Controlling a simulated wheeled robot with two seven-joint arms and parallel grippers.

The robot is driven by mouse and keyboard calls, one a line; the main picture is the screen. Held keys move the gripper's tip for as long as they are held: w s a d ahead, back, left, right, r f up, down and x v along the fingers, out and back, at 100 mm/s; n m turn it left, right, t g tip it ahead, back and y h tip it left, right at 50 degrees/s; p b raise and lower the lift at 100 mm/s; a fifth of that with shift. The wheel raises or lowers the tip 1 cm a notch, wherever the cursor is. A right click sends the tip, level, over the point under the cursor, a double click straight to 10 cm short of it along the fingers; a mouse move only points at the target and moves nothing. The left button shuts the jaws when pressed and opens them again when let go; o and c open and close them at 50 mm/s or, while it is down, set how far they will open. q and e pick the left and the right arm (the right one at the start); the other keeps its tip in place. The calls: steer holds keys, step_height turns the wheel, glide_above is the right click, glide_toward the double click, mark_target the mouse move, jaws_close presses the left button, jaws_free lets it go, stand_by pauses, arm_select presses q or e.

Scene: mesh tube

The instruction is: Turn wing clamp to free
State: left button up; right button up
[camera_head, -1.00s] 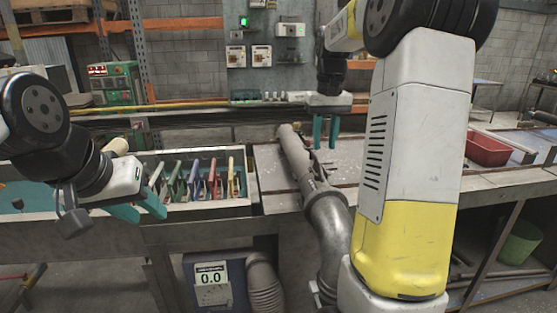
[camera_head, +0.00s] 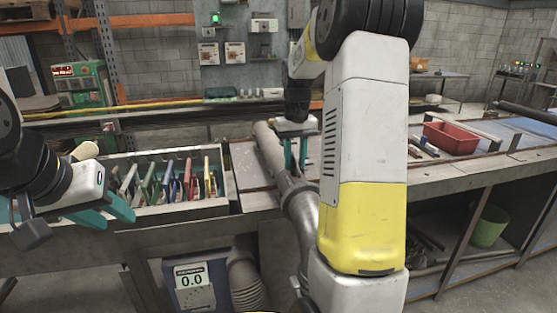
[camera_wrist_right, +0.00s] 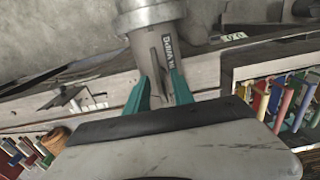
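A grey pipe (camera_head: 267,146) lies across the bench and bends down over its front edge at an elbow (camera_head: 300,207). My right gripper (camera_head: 296,170) points down beside the pipe, near the joint above the elbow. In the right wrist view its two teal fingers (camera_wrist_right: 161,92) stand apart, with a grey piece of the pipe assembly (camera_wrist_right: 160,62) with dark lettering between or behind them. I cannot tell whether they touch it. The wing clamp cannot be made out clearly; my gripper and arm partly cover that area. My left gripper (camera_head: 108,211) is open and empty, in front of the tray.
A tray (camera_head: 180,211) with several coloured-handled tools stands left of the pipe. A red bin (camera_head: 451,138) is on the bench at right, and a green bucket (camera_head: 489,227) is below. A box with a 0.0 display (camera_head: 191,276) and a ribbed hose (camera_head: 237,272) are under the bench.

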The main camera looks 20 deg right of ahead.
jaws_close()
steer(key=shift+m, duration=0.3)
steer(key=m, duration=0.7)
steer(key=shift+r, duration=0.1)
steer(key=m, duration=0.5)
steer(key=shift+m, duration=2.7)
